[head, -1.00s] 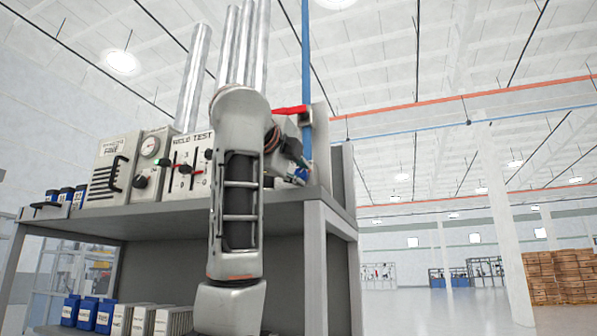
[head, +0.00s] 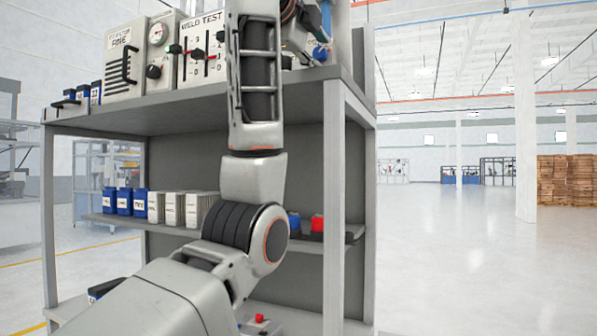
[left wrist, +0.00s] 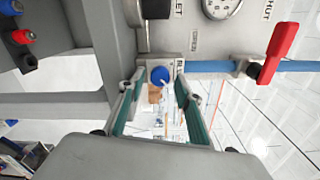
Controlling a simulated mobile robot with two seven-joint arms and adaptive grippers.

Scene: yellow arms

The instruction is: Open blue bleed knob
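The blue bleed knob (left wrist: 159,76) shows in the left wrist view, on a small grey block marked with letters at the lower edge of a grey panel. My left gripper (left wrist: 158,95) is open. Its two teal-lined fingers stand to the left and right of the knob, with clear gaps; I cannot tell how far the tips reach along it. In the head view a blue knob (head: 320,53) shows at the right end of the bench top, and my left arm hides most of the gripper there. My right gripper is not in view.
A red lever (left wrist: 280,48) sits on a blue pipe (left wrist: 208,66) right of the knob. A round gauge (left wrist: 222,6) is on the panel above. The weld test box (head: 202,50) stands left of my arm. Open floor (head: 460,250) lies right of the bench.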

